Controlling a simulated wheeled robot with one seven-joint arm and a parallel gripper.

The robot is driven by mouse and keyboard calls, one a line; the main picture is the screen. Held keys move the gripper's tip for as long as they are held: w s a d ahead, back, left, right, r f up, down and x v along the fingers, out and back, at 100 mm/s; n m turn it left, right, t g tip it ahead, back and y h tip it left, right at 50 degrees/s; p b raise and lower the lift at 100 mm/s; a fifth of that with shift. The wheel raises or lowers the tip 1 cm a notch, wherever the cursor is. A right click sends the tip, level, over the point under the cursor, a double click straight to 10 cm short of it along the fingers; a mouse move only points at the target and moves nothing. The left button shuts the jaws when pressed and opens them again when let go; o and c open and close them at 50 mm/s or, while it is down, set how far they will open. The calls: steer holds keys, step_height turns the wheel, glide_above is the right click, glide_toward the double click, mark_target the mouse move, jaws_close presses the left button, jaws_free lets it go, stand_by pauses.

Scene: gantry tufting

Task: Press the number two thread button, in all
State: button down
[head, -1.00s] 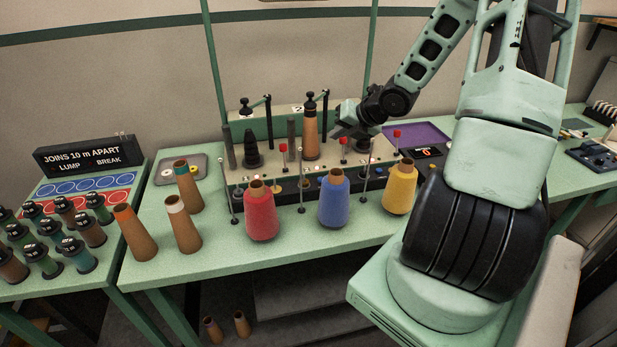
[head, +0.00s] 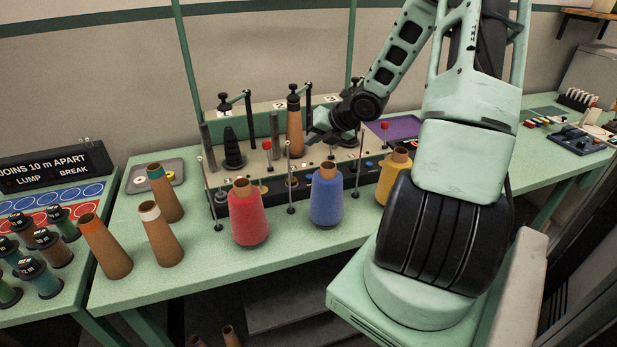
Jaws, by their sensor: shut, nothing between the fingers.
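Small number plates sit on the green rail behind; one (head: 331,98) is right of the brown cone (head: 295,128). My gripper (head: 311,139) is shut and empty, pointing down-left over the middle of the console, beside the brown cone. I cannot tell whether its tip touches anything.
Red (head: 247,215), blue (head: 326,195) and yellow (head: 393,178) cones stand along the console's front. Thin upright rods and red-tipped stalks (head: 267,145) rise around it. Empty brown tubes (head: 161,236) stand at left. A purple tray (head: 392,130) lies at right.

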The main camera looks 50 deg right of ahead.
steer(key=shift+f+b, duration=4.05)
steer(key=shift+f, duration=0.35)
steer(key=shift+f, duration=0.1)
steer(key=shift+f+b, duration=0.3)
steer(key=shift+b, duration=0.15)
steer(key=shift+f+b, duration=0.45)
steer(key=shift+r+p, duration=0.75)
steer(key=shift+r, duration=0.1)
steer(key=shift+r+p, duration=2.2)
steer(key=shift+r, duration=0.3)
steer(key=shift+r, duration=0.1)
